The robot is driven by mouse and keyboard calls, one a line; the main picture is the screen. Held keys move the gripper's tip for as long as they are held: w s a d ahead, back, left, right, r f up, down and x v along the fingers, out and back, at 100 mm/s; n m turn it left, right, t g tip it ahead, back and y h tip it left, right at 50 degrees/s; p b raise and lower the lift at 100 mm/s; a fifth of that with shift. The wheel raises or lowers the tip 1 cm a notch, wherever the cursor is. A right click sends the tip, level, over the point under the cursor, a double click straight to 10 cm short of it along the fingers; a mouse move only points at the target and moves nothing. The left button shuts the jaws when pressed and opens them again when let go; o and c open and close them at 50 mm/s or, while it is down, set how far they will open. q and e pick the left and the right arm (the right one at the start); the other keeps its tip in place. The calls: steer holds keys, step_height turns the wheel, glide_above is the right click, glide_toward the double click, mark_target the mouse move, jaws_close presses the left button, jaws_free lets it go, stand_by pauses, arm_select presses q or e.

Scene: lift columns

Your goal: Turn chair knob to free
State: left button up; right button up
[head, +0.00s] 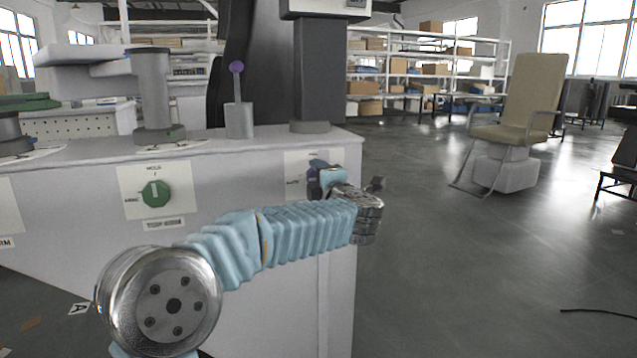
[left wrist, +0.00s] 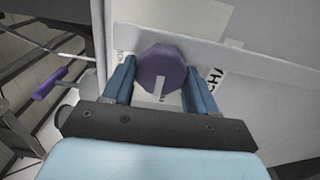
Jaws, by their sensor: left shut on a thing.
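The purple knob (left wrist: 160,68) sits on a pale panel of the cabinet, with a white pointer mark towards the bottom of the left wrist view. Printed letters, partly hidden, seem to read "CH" beside it. My left gripper (left wrist: 158,88) has one blue finger on each side of the knob and is shut on it. In the head view my left gripper (head: 318,184) is at the right-hand plate (head: 294,160) on the cabinet front, and my wrist hides much of the knob and its labels. My right gripper is not in view.
A green knob (head: 155,193) on its own plate is left along the cabinet front (head: 240,180). A lever with a purple ball (head: 237,67) and a grey column (head: 152,95) stand on top. A beige chair (head: 525,100) stands far right. Open floor lies right of the cabinet.

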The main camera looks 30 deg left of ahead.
arm_select(q)
steer(key=shift+f, duration=0.1)
steer(key=o, duration=1)
steer(key=v, duration=1.3)
steer(key=shift+s+d, duration=0.25)
steer(key=shift+s, duration=0.05)
